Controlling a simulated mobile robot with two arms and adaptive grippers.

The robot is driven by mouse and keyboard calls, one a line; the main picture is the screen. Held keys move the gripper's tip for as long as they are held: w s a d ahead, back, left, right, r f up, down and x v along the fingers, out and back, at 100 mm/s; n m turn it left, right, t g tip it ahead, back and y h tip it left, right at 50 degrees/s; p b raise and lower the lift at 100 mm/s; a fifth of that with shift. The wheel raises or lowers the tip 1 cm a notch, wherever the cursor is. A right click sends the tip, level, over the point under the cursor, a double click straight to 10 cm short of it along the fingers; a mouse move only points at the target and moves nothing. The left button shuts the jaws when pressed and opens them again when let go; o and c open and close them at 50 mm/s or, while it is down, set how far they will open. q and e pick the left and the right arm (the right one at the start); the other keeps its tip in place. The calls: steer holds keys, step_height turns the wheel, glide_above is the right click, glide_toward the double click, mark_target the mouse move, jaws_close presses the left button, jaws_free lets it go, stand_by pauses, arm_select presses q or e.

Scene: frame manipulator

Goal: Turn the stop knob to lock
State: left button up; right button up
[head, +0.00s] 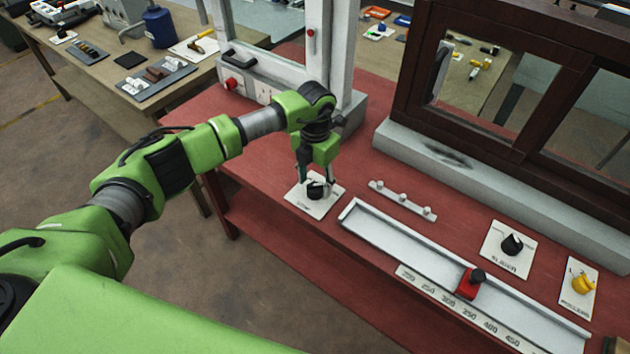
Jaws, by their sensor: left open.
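A red stop block (467,284) with a black knob (478,275) on top sits on a long pale rail (400,238) beside a number scale. My left gripper (316,186) is well to the left of it, pointing down over a white plate (301,203). It is open, and its fingers are around or just above a black knob (315,190) on that plate. I cannot tell whether the fingers touch this knob, and they partly hide it. The writing on this plate is too small to read. My right gripper is not in view.
A black knob (512,244) and a yellow knob (581,284) stand on white plates at the right of the red table (262,205). A small strip with pegs (402,199) lies behind the rail. A dark window frame (408,75) and a white frame (344,60) stand at the back.

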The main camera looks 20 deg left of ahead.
arm_select(q)
steer(key=shift+f, duration=0.75)
steer(key=c, duration=1.1)
